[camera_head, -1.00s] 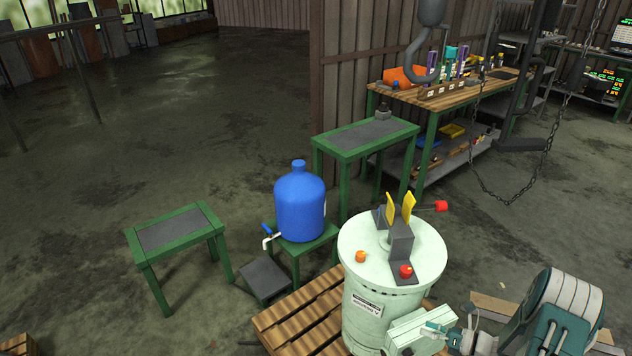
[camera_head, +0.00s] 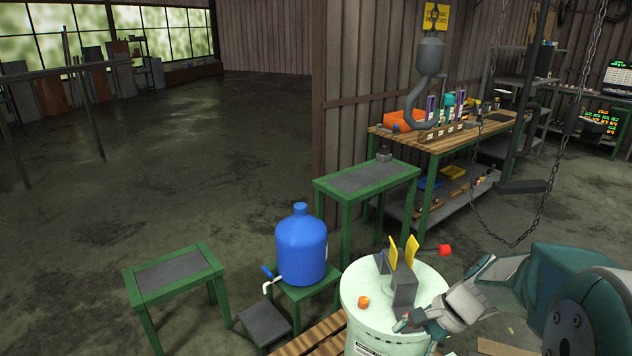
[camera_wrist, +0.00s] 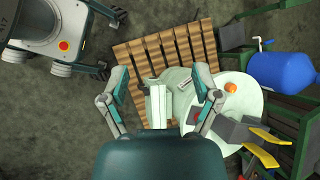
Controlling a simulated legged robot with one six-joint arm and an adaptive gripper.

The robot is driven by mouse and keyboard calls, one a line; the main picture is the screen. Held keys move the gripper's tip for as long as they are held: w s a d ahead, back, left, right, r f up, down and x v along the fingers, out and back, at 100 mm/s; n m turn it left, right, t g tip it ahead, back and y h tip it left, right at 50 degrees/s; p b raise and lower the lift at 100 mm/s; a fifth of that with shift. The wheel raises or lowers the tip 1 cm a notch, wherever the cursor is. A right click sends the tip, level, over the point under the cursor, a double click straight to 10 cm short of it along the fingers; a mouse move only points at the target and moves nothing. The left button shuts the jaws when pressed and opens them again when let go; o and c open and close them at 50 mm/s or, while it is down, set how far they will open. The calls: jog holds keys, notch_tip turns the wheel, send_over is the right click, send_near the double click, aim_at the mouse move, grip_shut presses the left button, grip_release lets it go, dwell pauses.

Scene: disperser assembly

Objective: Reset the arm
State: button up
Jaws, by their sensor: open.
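My gripper (camera_head: 405,322) is at the right front of the pale green drum (camera_head: 372,318), close to its lid. In the wrist view my gripper (camera_wrist: 162,88) has its two fingers spread apart with nothing held between them. Below the fingers the wrist view shows the drum's pale side box (camera_wrist: 158,105) and the drum lid (camera_wrist: 225,95). The lid carries a grey block (camera_head: 404,288) with two yellow plates (camera_head: 402,250), an orange knob (camera_head: 363,302) and a red-tipped lever (camera_head: 444,250). My arm comes in from the lower right.
A blue water jug (camera_head: 300,250) with a tap stands on a green stand left of the drum. Two green tables (camera_head: 175,272) (camera_head: 365,178), a workbench (camera_head: 450,135) and a hanging hook (camera_head: 425,85) stand behind. A wooden pallet (camera_wrist: 165,55) lies under the drum. Open floor lies at left.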

jog(key=s+a+r+n+t+h, duration=0.2)
jog(key=s+r+n+t+h, duration=0.3)
jog(key=s+r+n, duration=0.6)
jog(key=shift+s+n+h, duration=0.7)
jog(key=shift+s+h, duration=0.3)
jog(key=shift+s, duration=0.95)
